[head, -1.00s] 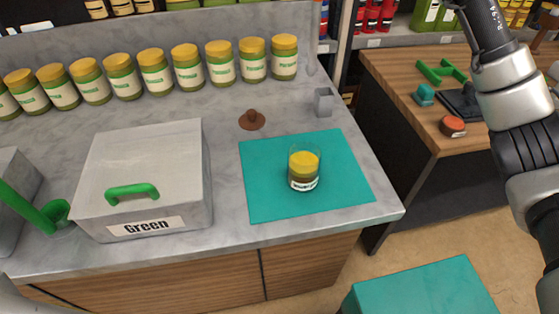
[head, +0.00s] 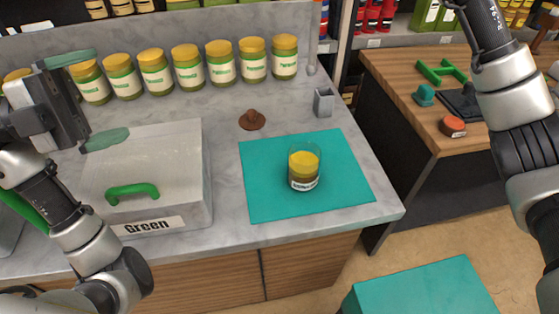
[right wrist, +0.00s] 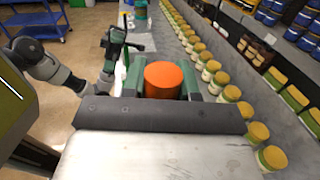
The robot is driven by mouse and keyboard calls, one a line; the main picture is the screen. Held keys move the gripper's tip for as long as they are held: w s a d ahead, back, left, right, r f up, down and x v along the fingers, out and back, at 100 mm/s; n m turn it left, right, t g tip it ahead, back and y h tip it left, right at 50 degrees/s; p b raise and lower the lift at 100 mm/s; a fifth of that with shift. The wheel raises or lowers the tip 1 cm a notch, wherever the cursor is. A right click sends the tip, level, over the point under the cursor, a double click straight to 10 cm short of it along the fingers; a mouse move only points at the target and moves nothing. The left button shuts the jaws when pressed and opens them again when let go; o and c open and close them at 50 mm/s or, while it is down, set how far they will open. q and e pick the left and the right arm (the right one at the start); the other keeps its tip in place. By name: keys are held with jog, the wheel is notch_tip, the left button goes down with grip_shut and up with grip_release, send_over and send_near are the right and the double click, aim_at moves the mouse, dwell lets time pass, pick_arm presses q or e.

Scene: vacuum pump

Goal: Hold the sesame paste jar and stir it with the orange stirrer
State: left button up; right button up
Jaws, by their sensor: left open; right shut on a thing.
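The sesame paste jar (head: 304,171), an open clear glass with yellow paste and a label, stands upright on the teal mat (head: 262,205) in the head view. My left gripper (head: 88,98) is open and empty, well left of the jar, over the grey box. In the right wrist view my right gripper (right wrist: 163,84) is shut on the orange stirrer (right wrist: 164,79), whose round orange end shows between green fingertips. The right gripper itself is outside the head view.
A grey lidded box (head: 165,190) marked Green, with a green handle, stands left of the mat. A brown knobbed piece (head: 252,120) and a small grey holder (head: 323,102) lie behind the mat. Several yellow-lidded jars (head: 187,67) line the back.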

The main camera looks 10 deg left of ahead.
pick_arm(q)
jog(key=w+d+f+n+t+y, duration=0.3)
jog(key=w+d+f+n, duration=0.4)
jog(key=w+d+n, duration=0.15)
jog(key=n+y, duration=0.4)
jog(key=n, duration=0.5)
send_near(315, 155)
notch_tip(315, 155, up, 7)
jog(key=s, duration=0.1)
jog(key=shift+w+d+f+n+t+y, duration=0.3)
jog(key=shift+w+d+f, duration=0.5)
jog(key=shift+f, duration=0.7)
jog(key=shift+w+d+f+n+t+y, duration=0.1)
jog(key=shift+w+d+f+n+y, duration=0.25)
jog(key=shift+w+d+f, duration=0.85)
jog(key=shift+w+d+f+n+t+y, duration=0.2)
jog(key=shift+d+f+n, duration=0.3)
jog(key=shift+f, duration=1.35)
jog(key=shift+d, duration=0.1)
jog(key=c, duration=1.1)
jog(key=shift+c, duration=0.2)
pick_arm(e)
notch_tip(315, 155, down, 27)
